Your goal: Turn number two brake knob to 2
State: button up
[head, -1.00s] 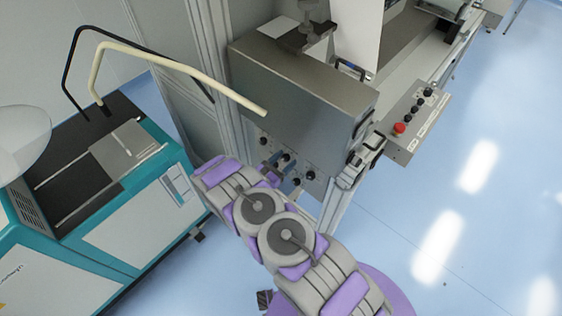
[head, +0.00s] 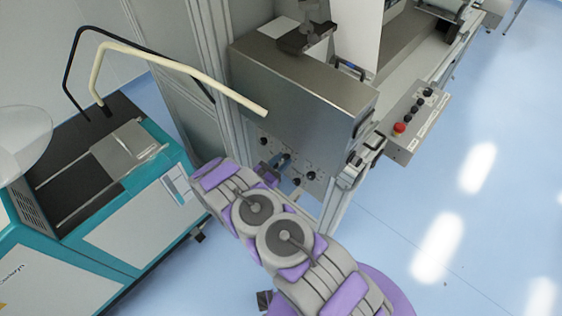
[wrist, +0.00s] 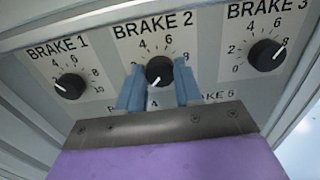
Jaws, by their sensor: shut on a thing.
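The BRAKE 2 knob (wrist: 159,70) is a round black knob with a white pointer mark, in the upper middle of the wrist view. Its mark points down and slightly left. In the head view, my gripper (head: 281,163) is at the knob panel, partly hidden by my arm.
The BRAKE 1 knob (wrist: 70,86) is to the left and the BRAKE 3 knob (wrist: 267,55) to the right. A BRAKE 5 label is partly covered below. A steel box (head: 295,95) stands above the panel. A control box with a red button (head: 399,128) is at right.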

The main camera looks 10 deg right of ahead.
jog(key=shift+w+r+m+p, duration=0.1)
jog(key=shift+r+m+p, duration=0.05)
jog(key=shift+m+p, duration=0.65)
jog(key=shift+m, duration=0.2)
jog(key=shift+m+p, duration=0.4)
jog(key=shift+m, duration=0.8)
jog(key=m, duration=0.3)
jog(key=shift+f+b, duration=0.25)
jog(key=shift+b, duration=0.1)
jog(key=shift+m+b, duration=0.55)
jog(key=shift+m, duration=0.95)
jog(key=o, duration=1)
jog(key=shift+o, duration=0.2)
